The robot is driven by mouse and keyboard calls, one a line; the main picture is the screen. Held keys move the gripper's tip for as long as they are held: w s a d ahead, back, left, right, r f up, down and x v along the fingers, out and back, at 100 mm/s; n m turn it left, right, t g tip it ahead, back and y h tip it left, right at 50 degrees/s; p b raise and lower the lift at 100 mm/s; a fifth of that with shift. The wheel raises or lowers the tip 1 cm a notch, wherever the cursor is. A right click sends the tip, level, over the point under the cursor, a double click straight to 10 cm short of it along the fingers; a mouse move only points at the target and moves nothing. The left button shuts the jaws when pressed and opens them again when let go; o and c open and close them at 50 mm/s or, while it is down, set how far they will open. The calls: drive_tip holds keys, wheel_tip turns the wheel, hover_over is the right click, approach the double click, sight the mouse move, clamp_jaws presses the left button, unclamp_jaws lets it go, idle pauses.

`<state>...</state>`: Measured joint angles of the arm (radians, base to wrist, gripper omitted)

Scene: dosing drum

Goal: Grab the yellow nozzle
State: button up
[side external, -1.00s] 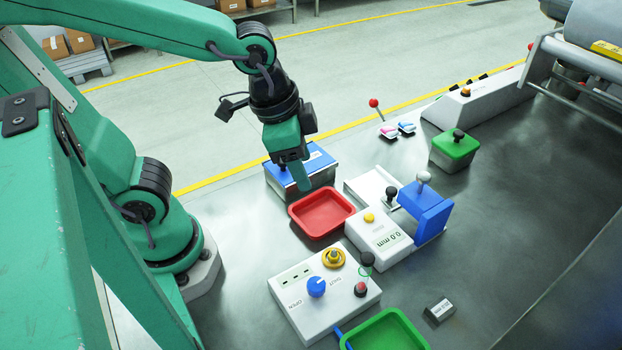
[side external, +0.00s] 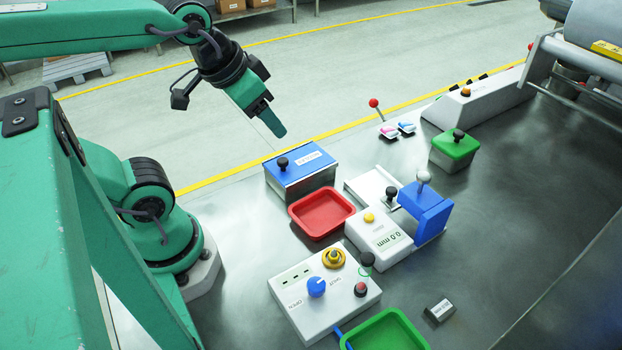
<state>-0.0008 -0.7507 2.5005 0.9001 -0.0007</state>
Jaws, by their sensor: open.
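A yellow round stepped piece (side external: 333,258), which seems to be the yellow nozzle, sits on top of a white control box (side external: 318,301), beside a blue knob (side external: 316,287). My gripper (side external: 275,128) is up in the air at the back, beyond and above the blue-lidded box. It is well apart from the yellow piece and touches nothing. One finger hides the other, and nothing shows held in it.
A blue-lidded box (side external: 301,175) and a red tray (side external: 321,213) lie between my gripper and the control box. A green tray (side external: 387,331) is in front. The table's right side is mostly clear.

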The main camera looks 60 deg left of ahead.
drive_tip(key=c, duration=0.3)
drive_tip(key=shift+w+d, duration=0.1)
drive_tip(key=w+d+f+n+g, duration=0.1)
drive_tip(key=d+f+g, duration=0.1)
drive_tip(key=d+f, duration=0.2)
drive_tip(key=w+d+f+n+g, duration=0.1)
drive_tip(key=d+f+n, duration=0.1)
drive_tip(key=d+f, duration=0.2)
drive_tip(key=w+d+f+n+g, duration=0.1)
drive_tip(key=d+f, duration=0.3)
drive_tip(key=d, duration=0.4)
drive_tip(key=shift+w+n+g, duration=0.1)
drive_tip(key=shift+n+g, duration=0.2)
drive_tip(key=shift+g, duration=0.5)
drive_tip(key=shift+f, duration=0.15)
